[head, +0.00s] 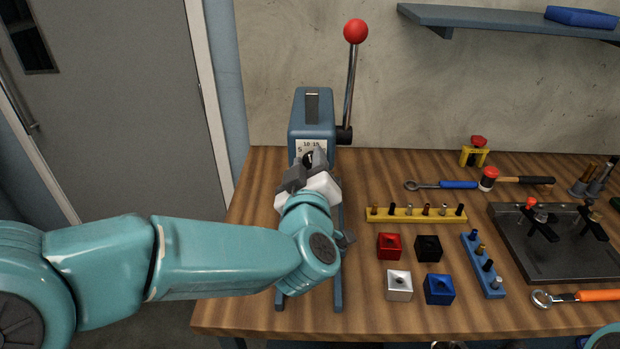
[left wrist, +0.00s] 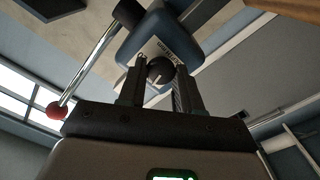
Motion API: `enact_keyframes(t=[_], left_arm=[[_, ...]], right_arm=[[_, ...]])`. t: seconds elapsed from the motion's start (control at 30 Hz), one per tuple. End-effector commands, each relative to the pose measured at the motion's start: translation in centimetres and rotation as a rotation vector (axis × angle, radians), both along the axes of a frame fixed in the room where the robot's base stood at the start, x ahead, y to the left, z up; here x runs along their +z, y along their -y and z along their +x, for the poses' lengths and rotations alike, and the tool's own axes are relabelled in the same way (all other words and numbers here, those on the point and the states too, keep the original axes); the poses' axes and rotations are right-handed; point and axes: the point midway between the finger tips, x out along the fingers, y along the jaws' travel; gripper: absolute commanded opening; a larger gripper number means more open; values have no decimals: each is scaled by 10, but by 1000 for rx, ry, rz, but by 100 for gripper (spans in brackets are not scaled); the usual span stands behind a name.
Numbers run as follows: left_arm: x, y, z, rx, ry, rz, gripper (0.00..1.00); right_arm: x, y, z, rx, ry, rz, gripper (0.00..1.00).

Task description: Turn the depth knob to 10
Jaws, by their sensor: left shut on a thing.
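The depth knob (left wrist: 159,70) is a dark round knob on the front of a blue press (head: 313,113). Behind it is a white dial plate (head: 311,145) with the marks 5, 10 and 15 in the head view; the plate also shows in the left wrist view (left wrist: 150,48). My left gripper (head: 316,162) is shut on the knob, one finger on each side of it in the left wrist view (left wrist: 158,88). In the head view the gripper hides most of the knob. The knob's exact setting cannot be read.
The press's lever with a red ball (head: 355,32) rises at its right. On the wooden bench (head: 390,170) to the right are a yellow rack (head: 415,214), several small colored blocks (head: 398,285), a blue rack (head: 483,265), wrenches, a mallet and a dark metal plate (head: 560,262).

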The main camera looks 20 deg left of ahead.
Motion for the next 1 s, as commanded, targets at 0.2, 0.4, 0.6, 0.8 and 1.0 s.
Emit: enact_keyframes(t=[0.2,0.4,0.6,0.8,1.0], left_arm=[[-2,0,0,1,35,-113,3],[0,-1,0,0,52,-167,3],[1,-1,0,1,56,-186,3],[2,-1,0,1,56,-186,3],[2,-1,0,1,56,-186,58]], right_arm=[[-19,0,0,0,0,0,43],[-24,0,0,0,0,0,43],[-25,0,0,0,0,0,43],[-25,0,0,0,0,0,43],[-25,0,0,0,0,0,43]])
